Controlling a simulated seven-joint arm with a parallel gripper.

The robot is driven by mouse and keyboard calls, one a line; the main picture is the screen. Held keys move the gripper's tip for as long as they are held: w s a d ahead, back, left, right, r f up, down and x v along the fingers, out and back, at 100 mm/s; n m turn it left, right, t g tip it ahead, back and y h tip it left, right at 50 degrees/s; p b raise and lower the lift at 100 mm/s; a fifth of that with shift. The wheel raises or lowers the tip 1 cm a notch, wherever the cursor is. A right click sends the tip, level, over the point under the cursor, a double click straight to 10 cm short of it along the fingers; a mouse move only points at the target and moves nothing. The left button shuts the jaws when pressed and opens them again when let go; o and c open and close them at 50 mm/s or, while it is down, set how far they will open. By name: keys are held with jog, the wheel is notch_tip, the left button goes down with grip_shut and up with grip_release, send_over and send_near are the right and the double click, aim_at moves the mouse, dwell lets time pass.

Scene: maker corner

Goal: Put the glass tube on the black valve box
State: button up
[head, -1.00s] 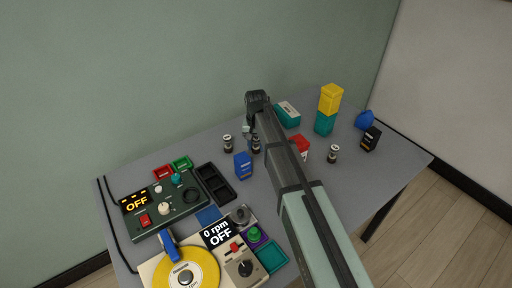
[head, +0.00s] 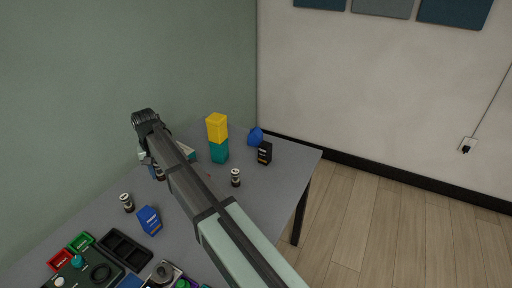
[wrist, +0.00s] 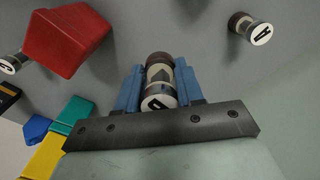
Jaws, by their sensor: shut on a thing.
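My gripper (wrist: 159,88) is shut on a glass tube (wrist: 160,75) with dark end caps and a cream band. Blue fingers stand on both sides of the tube in the wrist view. In the head view the gripper (head: 150,164) is partly hidden by my arm, with the held tube (head: 159,173) beside it. I cannot tell whether the tube is off the table. The black valve box (head: 264,153) stands at the table's far right, well apart from my gripper. Its dark side shows at the left edge of the wrist view (wrist: 10,96).
Similar tubes stand at left (head: 127,202) and right (head: 235,177). A yellow block (head: 217,127) sits on a teal one (head: 219,151). A blue object (head: 255,136) is beside the black box. A blue box (head: 149,220) stands in front. A red box (wrist: 68,42) is near my gripper.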

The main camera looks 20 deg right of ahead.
jog(key=w+d+r, duration=0.2)
jog(key=w+d, duration=0.2)
jog(key=d, duration=0.6)
jog(key=w+d+r, duration=0.2)
jog(key=w+d, duration=0.2)
jog(key=d, duration=0.6)
notch_tip(320, 180, up, 4)
jog(key=n, duration=0.1)
send_over(265, 144)
jog(key=shift+s+f, duration=0.15)
jog(key=shift+f, duration=4.3)
jog(key=shift+f, duration=0.1)
jog(key=o, duration=1)
jog(key=shift+o, duration=0.2)
notch_tip(265, 144, up, 12)
